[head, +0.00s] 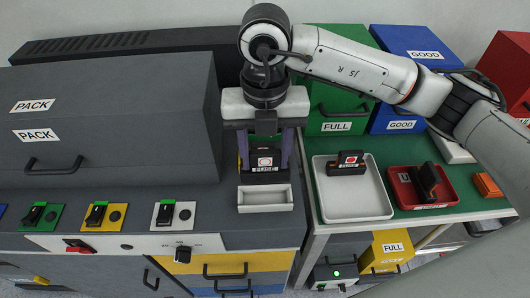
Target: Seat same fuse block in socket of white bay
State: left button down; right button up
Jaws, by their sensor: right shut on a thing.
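My right gripper (265,152) points down and is shut on a black fuse block (265,164) with a FUSE label and a white patch with a red mark. The block is upright, just behind a small white open-topped box (265,208) on the grey console. Its underside is hidden, so I cannot tell whether it touches or sits in anything. Another fuse block (348,165), black with an orange-red base, sits in the white tray (325,209). My left gripper is not in view.
A red tray (445,202) holds a dark block, with an orange block (487,185) beside it on the green table. Green (335,118) and blue (398,118) bins stand behind. Yellow (103,215) and green switch plates (42,217) line the console. The large grey PACK cabinet (120,120) rises left of my gripper.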

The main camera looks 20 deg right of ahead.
aim_at(265, 172)
jog(key=shift+f+b, duration=0.3)
jog(key=shift+b, duration=0.15)
notch_tip(265, 172, down, 5)
jog(key=b, duration=0.4)
jog(key=shift+r, duration=0.1)
jog(key=shift+f+b, duration=0.55)
jog(key=shift+b, duration=0.1)
jog(key=shift+f, duration=0.15)
jog(key=shift+b, duration=0.6)
dwell(0.4)
jog(key=shift+f+b, duration=1.25)
jog(key=shift+f, duration=0.15)
